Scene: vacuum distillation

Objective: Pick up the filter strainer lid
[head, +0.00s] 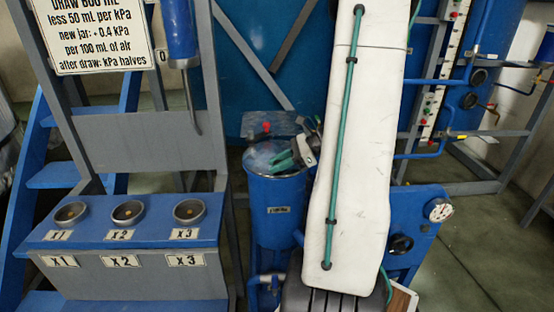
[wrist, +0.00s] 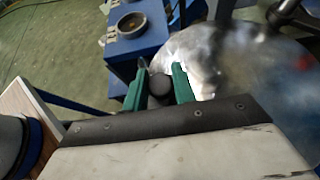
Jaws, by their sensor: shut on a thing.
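The filter strainer lid (head: 268,158) is a shiny metal disc at the top of the blue strainer cylinder (head: 277,210) in the head view. I cannot tell whether it touches the rim or is slightly raised. The lid also fills the upper right of the wrist view (wrist: 235,65). My gripper (head: 296,156) is at the lid's right side. In the wrist view, its green fingers (wrist: 158,85) are closed on a dark round knob (wrist: 160,84), which seems to be the lid's handle. My white arm hides what is right of the cylinder.
A blue bench to the left has three round sockets (head: 128,212) marked X1, X2 and X3. A grey frame with a sign (head: 103,35) stands above it. A gauge (head: 439,210) and blue pipework are to the right. Open floor lies at the far right.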

